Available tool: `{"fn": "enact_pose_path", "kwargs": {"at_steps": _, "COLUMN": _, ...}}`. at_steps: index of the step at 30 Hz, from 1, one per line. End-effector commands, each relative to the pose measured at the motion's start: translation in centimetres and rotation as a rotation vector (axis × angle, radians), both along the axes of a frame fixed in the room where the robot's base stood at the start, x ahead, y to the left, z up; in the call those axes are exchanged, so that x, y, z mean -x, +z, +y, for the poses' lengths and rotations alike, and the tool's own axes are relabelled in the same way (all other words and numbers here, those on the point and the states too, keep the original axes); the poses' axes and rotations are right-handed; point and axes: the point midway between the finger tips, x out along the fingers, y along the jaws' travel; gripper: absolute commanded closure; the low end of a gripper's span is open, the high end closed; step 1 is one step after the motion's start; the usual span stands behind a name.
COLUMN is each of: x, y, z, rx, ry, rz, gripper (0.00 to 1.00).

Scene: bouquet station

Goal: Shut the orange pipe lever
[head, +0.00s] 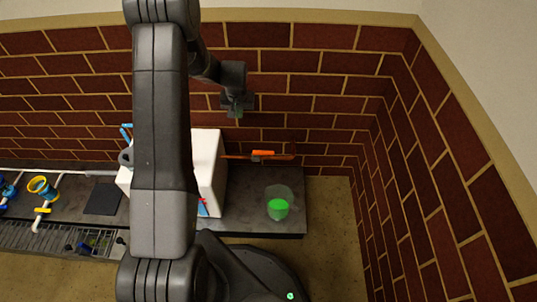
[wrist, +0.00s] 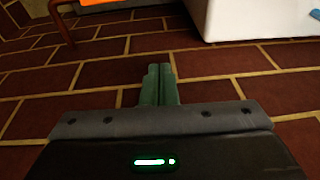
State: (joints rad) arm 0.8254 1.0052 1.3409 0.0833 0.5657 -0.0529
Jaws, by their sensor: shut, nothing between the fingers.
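The orange lever (head: 263,153) sits on a thin copper-coloured pipe (head: 230,157) against the brick wall, right of the white box. It looks roughly in line with the pipe, but it is small here. In the wrist view an orange piece (wrist: 103,2), seemingly the lever, is cut off at the top edge, beside a thin orange-brown pipe (wrist: 60,22). My gripper (head: 236,112) is in front of the wall, higher in the picture than the lever and apart from it. In the wrist view its green fingers (wrist: 159,84) are together and empty.
A white box (head: 211,160) stands on the dark counter (head: 240,210), left of the lever; it also shows in the wrist view (wrist: 250,18). A clear container with green contents (head: 278,208) stands at the counter's right end. A yellow-and-blue ring (head: 42,187) is at left.

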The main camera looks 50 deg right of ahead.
Motion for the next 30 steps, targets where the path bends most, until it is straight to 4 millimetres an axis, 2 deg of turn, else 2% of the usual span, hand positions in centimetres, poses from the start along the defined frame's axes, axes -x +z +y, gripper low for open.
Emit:
{"fn": "enact_pose_path", "kwargs": {"at_steps": 1, "x": 1.0, "y": -2.0, "z": -0.9, "rx": 0.011, "ry": -0.006, "rz": -0.006, "gripper": 1.00}}
{"fn": "enact_pose_path", "kwargs": {"at_steps": 3, "x": 2.2, "y": -3.2, "z": -1.9, "rx": 0.026, "ry": -0.007, "rz": -0.013, "gripper": 1.00}}
{"fn": "enact_pose_path", "kwargs": {"at_steps": 12, "x": 6.8, "y": -7.4, "z": -5.5, "rx": 0.087, "ry": -0.014, "rz": -0.033, "gripper": 1.00}}
{"fn": "enact_pose_path", "kwargs": {"at_steps": 19, "x": 8.3, "y": -8.3, "z": -6.6, "rx": 0.109, "ry": -0.014, "rz": -0.035, "gripper": 1.00}}
{"fn": "enact_pose_path", "kwargs": {"at_steps": 30, "x": 8.5, "y": -8.3, "z": -6.7, "rx": 0.111, "ry": -0.013, "rz": -0.035, "gripper": 1.00}}
